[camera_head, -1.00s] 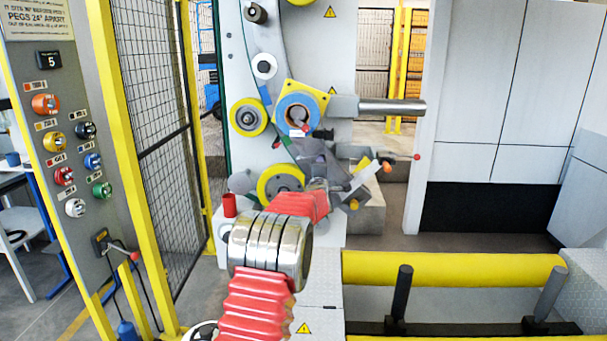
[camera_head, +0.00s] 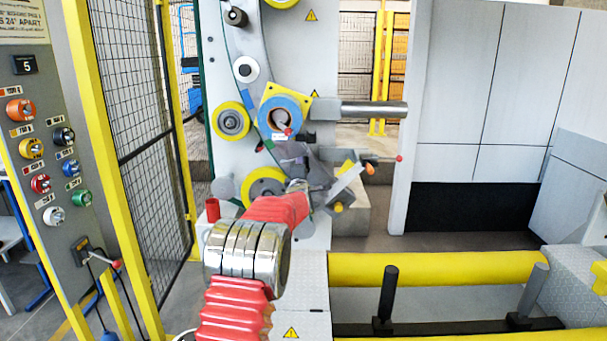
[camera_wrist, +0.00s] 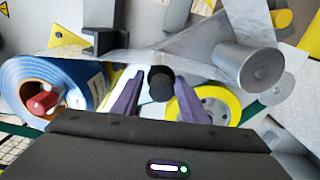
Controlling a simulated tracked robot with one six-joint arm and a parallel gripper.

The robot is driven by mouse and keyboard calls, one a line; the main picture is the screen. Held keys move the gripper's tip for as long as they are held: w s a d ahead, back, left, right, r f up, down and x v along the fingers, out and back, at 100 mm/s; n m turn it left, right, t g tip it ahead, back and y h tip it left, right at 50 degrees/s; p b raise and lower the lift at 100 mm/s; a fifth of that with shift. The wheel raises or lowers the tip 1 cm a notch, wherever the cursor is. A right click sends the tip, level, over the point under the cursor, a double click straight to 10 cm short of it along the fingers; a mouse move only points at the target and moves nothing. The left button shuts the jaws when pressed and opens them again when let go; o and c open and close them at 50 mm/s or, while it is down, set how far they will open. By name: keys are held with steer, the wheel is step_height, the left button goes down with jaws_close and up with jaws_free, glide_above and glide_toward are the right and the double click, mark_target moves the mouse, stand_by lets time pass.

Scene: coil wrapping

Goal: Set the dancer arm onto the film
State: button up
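My gripper (camera_wrist: 159,82) shows two purple fingers, apart, in the wrist view. A black round knob (camera_wrist: 160,86) lies between their tips, with a gap visible on the left; contact on the right is unclear. A grey bar with a large grey roller (camera_wrist: 250,69) passes behind and right of the fingers; it looks like the dancer arm. The blue film roll (camera_wrist: 62,84) with a red core knob is at left. In the head view the film roll (camera_head: 281,117) hangs on the machine, and my gripper is just below it, its fingers hard to make out.
A yellow wheel (camera_wrist: 215,102) sits behind the right finger. In the head view a steel mandrel (camera_head: 362,110) sticks out to the right, and a yellow roller (camera_head: 430,268) lies low at right. A control panel (camera_head: 45,150) and mesh fence (camera_head: 140,130) stand left.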

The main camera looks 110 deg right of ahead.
steer(key=shift+s+a, duration=0.1)
steer(key=shift+s, duration=0.05)
steer(key=shift+a+r, duration=0.1)
steer(key=shift+a, duration=0.65)
steer(key=v, duration=1.2)
steer(key=shift+w, duration=0.3)
steer(key=shift+a, duration=0.1)
